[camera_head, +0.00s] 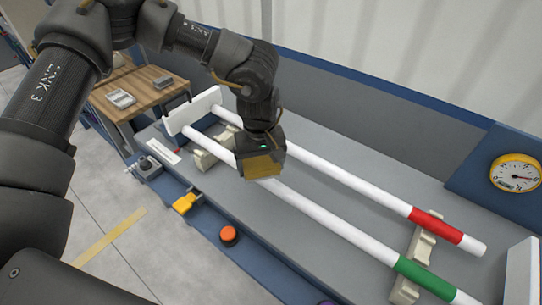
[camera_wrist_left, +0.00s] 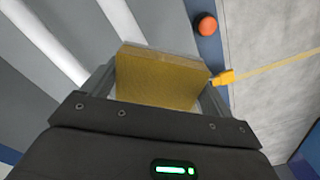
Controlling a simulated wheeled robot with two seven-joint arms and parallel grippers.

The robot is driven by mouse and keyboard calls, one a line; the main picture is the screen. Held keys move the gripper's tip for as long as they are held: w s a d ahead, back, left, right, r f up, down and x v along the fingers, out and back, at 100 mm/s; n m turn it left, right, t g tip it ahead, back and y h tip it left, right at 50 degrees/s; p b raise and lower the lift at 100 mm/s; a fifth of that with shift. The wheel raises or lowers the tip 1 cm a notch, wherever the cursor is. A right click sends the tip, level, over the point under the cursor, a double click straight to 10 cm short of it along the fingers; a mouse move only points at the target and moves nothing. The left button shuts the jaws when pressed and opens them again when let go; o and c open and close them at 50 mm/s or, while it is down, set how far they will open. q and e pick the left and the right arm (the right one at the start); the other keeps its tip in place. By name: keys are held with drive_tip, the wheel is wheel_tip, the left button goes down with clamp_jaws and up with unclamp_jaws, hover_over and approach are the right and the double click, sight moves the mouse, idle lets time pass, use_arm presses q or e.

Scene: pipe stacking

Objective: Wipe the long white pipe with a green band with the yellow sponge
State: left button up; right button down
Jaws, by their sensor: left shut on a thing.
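The long white pipe with a green band (camera_head: 320,217) lies across cream supports on the grey bench, its green band near the lower right. My left gripper (camera_head: 262,168) is shut on the yellow sponge (camera_head: 263,166) and is over the pipe's left-middle part in the head view. The sponge also shows between the fingers in the left wrist view (camera_wrist_left: 155,78). The sponge covers part of the pipe in the head view; I cannot tell whether it touches it. In the left wrist view white pipes (camera_wrist_left: 45,38) run at the left. My right gripper is not in view.
A parallel white pipe with a red band (camera_head: 370,190) lies behind. White end plates (camera_head: 193,110) stand at the bench ends. A red button (camera_head: 228,234) and yellow connector (camera_head: 186,203) are on the front edge. A yellow gauge (camera_head: 515,173) is at the right.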

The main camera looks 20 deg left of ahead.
use_arm(q)
drive_tip(key=w, duration=0.2)
drive_tip(key=w+d+n, duration=0.1)
drive_tip(key=shift+w+d+r, duration=0.1)
drive_tip(key=shift+w, duration=0.3)
drive_tip(key=b, duration=0.4)
hover_over(270, 181)
drive_tip(key=shift+w+f, duration=0.15)
drive_tip(key=shift+f, duration=2.9)
drive_tip(key=shift+f+b, duration=0.4)
drive_tip(key=shift+f+b, duration=0.4)
drive_tip(key=shift+f, duration=0.15)
